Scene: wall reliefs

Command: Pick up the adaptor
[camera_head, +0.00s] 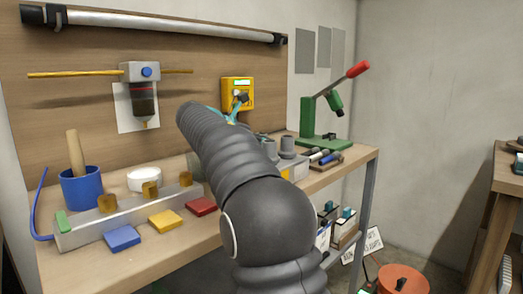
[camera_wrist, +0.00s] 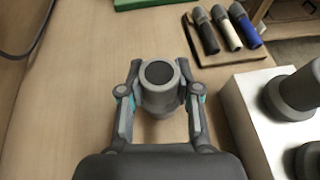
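The adaptor (camera_wrist: 159,88) is a short grey cylinder with a dark round top, seen from above in the wrist view. My gripper (camera_wrist: 158,74) has one finger on each side of it, and both fingertips appear to touch its sides. The wooden bench top shows below and around it; I cannot tell how far above the bench it is. In the head view my dark arm covers most of the gripper and this adaptor.
A pale block (camera_wrist: 252,112) with similar grey cylinders (camera_wrist: 297,92) stands close on the right. Beyond are several marker-like tools (camera_wrist: 226,27) on a small board. In the head view a green stand with a red-handled lever (camera_head: 322,135) stands behind. Bare bench lies left of my gripper.

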